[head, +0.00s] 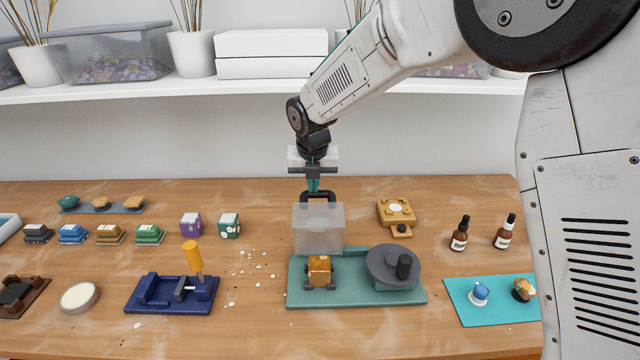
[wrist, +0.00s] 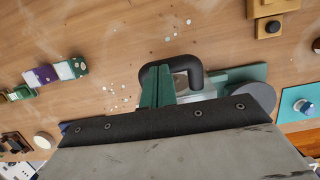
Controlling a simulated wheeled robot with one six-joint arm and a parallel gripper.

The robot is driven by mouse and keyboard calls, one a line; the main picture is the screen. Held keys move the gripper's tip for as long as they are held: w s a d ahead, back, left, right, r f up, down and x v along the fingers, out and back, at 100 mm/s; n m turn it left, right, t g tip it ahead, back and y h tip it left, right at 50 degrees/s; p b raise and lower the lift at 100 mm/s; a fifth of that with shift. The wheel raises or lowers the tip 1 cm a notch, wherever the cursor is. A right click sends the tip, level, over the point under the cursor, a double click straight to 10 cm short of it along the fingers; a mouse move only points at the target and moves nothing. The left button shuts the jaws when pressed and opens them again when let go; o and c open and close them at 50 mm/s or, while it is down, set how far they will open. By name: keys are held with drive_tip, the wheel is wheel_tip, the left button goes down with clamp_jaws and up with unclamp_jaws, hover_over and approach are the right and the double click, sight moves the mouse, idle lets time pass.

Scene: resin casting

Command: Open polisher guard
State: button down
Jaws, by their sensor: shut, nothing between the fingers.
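The polisher has a green base (head: 355,292) with a round grey wheel (head: 393,268) and an amber block (head: 319,271) held at its left. The translucent guard (head: 318,232) stands upright behind the amber block, which shows uncovered in front of it. A black arched handle (head: 319,195) is on top of the guard; it also shows in the wrist view (wrist: 188,64). My gripper (head: 313,187) points down at the handle with its green fingers (wrist: 158,88) shut and empty. The fingertips overlap the handle in both views; I cannot tell whether they touch it.
A blue fixture with a yellow-handled lever (head: 193,258) stands left of the polisher. A yellow device (head: 396,211) is behind right. Two dropper bottles (head: 460,233) and a turquoise mat (head: 492,314) are at right. White crumbs lie on the table at left. A shelf runs behind.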

drive_tip(key=shift+w+f, duration=0.2)
drive_tip(key=shift+w, duration=0.15)
idle(0.3)
